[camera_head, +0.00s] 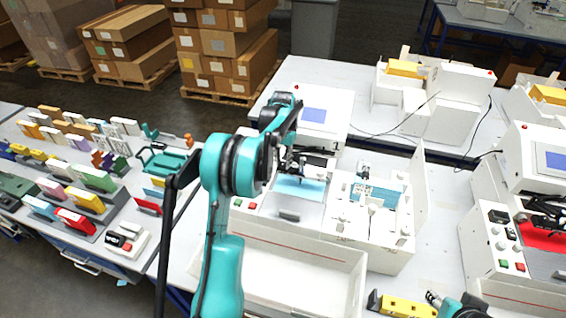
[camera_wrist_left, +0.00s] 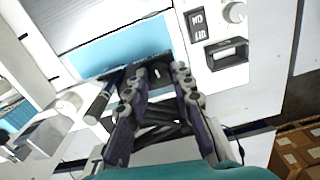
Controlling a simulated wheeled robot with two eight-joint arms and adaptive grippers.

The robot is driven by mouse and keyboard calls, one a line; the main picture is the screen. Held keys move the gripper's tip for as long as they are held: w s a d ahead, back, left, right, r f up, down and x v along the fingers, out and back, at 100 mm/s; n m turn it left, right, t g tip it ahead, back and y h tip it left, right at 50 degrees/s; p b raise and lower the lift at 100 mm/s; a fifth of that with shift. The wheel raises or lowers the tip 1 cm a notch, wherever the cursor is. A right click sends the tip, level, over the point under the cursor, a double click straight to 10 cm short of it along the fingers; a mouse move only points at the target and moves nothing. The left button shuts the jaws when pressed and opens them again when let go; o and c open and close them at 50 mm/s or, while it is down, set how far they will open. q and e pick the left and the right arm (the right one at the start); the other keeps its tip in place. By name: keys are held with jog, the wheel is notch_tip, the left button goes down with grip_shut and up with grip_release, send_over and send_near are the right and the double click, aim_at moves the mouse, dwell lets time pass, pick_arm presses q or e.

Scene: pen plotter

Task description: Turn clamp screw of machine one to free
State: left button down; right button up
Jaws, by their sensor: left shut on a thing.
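Machine one (camera_head: 310,105) stands at the middle, white, with a blue sheet (camera_head: 300,188) on its bed. My left gripper (camera_head: 291,166) reaches down over the rear of that bed. In the left wrist view the gripper's fingers (camera_wrist_left: 157,80) are close together on a small dark part, which I take for the clamp screw, at the edge of the blue sheet (camera_wrist_left: 118,50). The fingertips hide most of that part, and its turn position cannot be read. A dark pen-like cylinder (camera_wrist_left: 99,102) sits beside the fingers.
A white compartmented tray (camera_head: 375,250) stands right of the bed, and an empty white bin (camera_head: 290,262) in front. A second machine with a red sheet (camera_head: 540,236) is at the right. Coloured boxes fill the left table. A yellow block (camera_head: 405,307) lies at the front.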

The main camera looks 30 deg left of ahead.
aim_at(283, 163)
pick_arm(q)
jog(key=n+b, duration=0.1)
jog(key=n, duration=0.3)
jog(key=shift+n, duration=0.3)
jog(key=n, duration=0.4)
jog(key=shift+n, duration=0.4)
jog(key=c, duration=1.3)
grip_release()
notch_tip(283, 163, up, 12)
